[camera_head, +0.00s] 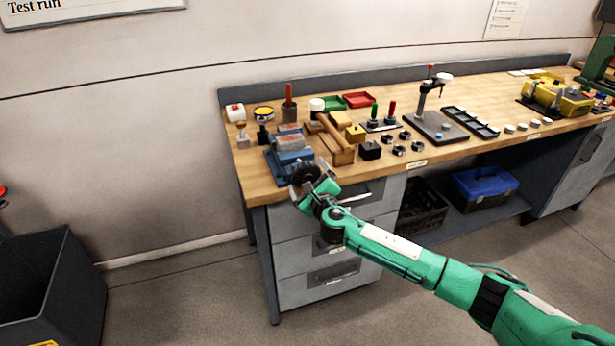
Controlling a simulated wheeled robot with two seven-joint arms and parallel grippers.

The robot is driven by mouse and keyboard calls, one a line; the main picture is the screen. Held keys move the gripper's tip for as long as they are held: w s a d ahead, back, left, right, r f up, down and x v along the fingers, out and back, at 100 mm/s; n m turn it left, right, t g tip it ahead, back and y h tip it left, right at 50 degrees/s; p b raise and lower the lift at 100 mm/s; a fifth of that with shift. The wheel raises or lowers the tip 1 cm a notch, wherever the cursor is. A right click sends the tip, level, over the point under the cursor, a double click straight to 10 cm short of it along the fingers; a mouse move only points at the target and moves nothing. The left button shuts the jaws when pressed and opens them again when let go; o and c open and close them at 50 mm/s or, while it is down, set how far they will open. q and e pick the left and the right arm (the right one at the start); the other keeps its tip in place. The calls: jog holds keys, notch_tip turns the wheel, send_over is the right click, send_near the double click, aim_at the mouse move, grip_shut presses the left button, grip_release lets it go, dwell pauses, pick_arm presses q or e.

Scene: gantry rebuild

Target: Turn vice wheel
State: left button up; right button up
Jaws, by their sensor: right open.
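The blue vice (282,158) with grey jaws stands at the left front of the wooden workbench (258,185). Its dark round wheel (305,174) faces the front edge of the bench. My right arm, green, reaches in from the lower right. My right gripper (316,178) is open at the wheel, and its fingers overlap the wheel in the view. I cannot tell whether they touch it. The gripper and wrist hide part of the wheel and the bench edge. My left gripper is not in view.
Right of the vice are a wooden block holder with a mallet (335,132), black rings (398,150) and a small press (432,110). Grey drawers (325,272) are below. A dark bin (50,285) stands on the floor at left.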

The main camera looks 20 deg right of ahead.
jog(key=shift+w, duration=0.25)
jog(key=shift+c, duration=0.7)
jog(key=c, duration=0.9)
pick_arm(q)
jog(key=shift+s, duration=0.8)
pick_arm(e)
jog(key=shift+o, duration=0.2)
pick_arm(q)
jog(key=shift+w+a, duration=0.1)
